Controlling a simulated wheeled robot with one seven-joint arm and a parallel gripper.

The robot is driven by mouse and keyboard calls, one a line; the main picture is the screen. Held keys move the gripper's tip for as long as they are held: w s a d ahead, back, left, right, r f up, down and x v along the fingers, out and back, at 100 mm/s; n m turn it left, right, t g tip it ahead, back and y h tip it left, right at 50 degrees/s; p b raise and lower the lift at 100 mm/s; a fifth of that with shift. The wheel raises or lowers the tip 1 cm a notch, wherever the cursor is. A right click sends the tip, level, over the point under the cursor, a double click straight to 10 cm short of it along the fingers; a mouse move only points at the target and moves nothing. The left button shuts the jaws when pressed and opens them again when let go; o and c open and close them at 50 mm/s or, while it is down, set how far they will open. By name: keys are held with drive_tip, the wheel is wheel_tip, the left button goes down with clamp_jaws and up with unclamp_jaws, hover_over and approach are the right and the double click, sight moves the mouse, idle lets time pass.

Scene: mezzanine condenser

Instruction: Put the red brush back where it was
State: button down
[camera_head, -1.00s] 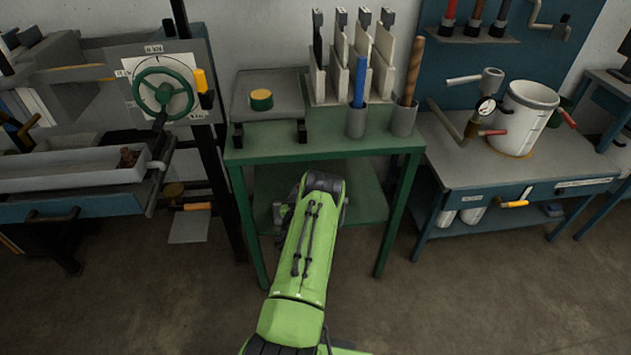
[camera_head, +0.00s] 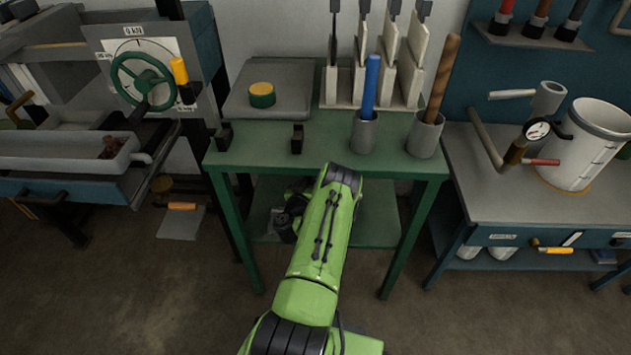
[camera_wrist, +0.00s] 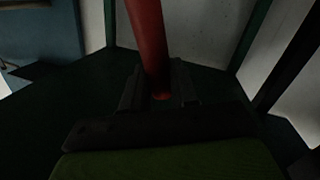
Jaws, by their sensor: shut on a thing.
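In the wrist view, a red cylindrical handle (camera_wrist: 149,40), which looks like the red brush's, stands between the dark fingers of my gripper (camera_wrist: 160,92). The gripper is shut on it. The handle runs out of the top of the picture; no bristles show. In the head view, the end of my arm reaches below the green table's top, above its lower shelf (camera_head: 375,222). The red brush is hidden there by my arm and the table.
The green table (camera_head: 320,148) carries a grey scale (camera_head: 283,100), a cup with a blue handle (camera_head: 371,82) and a cup with a brown handle (camera_head: 444,75). Its legs flank my arm. A wall rack (camera_head: 520,36) at upper right holds several handles, one red.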

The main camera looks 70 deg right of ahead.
drive_tip(key=shift+w, duration=0.2)
drive_tip(key=shift+f, duration=0.65)
drive_tip(key=c, duration=0.8)
unclamp_jaws()
drive_tip(key=shift+c, duration=0.2)
drive_tip(key=shift+r, duration=0.45)
drive_tip(key=a+r+p, duration=0.1)
drive_tip(key=a+p, duration=1.1)
drive_tip(key=p, duration=0.4)
drive_tip(key=shift+r+p, duration=0.25)
drive_tip(key=shift+p, duration=0.15)
